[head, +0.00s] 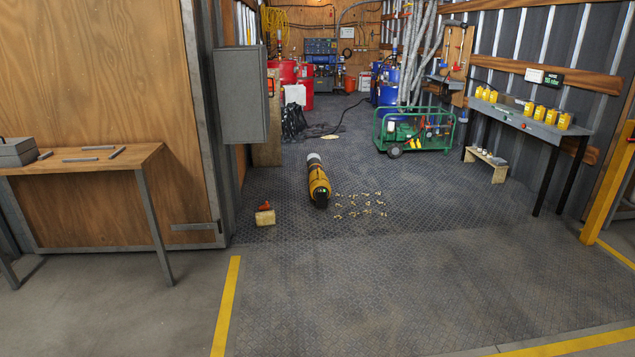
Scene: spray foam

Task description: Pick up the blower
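A yellow and black tool with a pale grey end (319,184), which looks like the blower, lies on the dark patterned floor near the middle of the head view. Its black end points toward me and its pale end points away. Nothing touches it. Neither of my grippers shows in this view.
Small pale scraps (361,204) lie right of the blower, and a tan block with a red top (265,215) left of it. A wooden table (90,158) stands left, a grey workbench (530,118) right, a green-framed machine (415,130) behind. The front floor is clear.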

